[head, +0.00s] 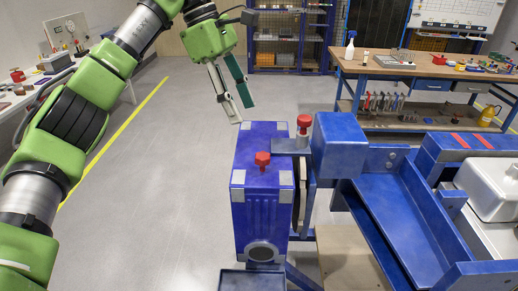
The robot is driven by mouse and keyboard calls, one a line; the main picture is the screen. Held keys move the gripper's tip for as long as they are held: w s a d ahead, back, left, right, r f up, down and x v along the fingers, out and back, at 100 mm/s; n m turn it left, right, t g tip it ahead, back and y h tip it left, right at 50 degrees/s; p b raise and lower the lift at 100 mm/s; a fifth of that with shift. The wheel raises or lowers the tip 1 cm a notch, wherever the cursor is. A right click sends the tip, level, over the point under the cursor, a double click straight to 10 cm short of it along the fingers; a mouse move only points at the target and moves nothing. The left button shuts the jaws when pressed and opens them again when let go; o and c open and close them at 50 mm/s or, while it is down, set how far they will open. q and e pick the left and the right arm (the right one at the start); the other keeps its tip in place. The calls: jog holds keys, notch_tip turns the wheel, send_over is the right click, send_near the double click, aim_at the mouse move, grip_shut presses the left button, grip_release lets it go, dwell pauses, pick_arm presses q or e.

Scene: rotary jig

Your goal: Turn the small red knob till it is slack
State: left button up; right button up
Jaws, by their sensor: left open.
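Two red knobs show on the blue jig. One red knob (262,160) stands on top of the upright blue box (262,205). The other red knob (303,122) stands behind it to the right, on a grey plate (290,146) that bridges from the box to a blue block. They look close in size, and I cannot tell which is the small one. My left gripper (243,112) is open and empty, pointing down behind and left of both knobs, touching neither. My right gripper is out of view.
A blue tray (405,225) and white housing (490,190) lie right of the box. A wooden workbench (420,68) with tools and a spray bottle (350,46) stands at the back right. The grey floor left of the jig is clear.

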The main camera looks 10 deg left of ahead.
aim_at(262, 155)
pick_arm(q)
jog(key=p+x, duration=0.2)
jog(key=x, duration=1)
jog(key=shift+f, duration=0.1)
jog(key=c, duration=1.1)
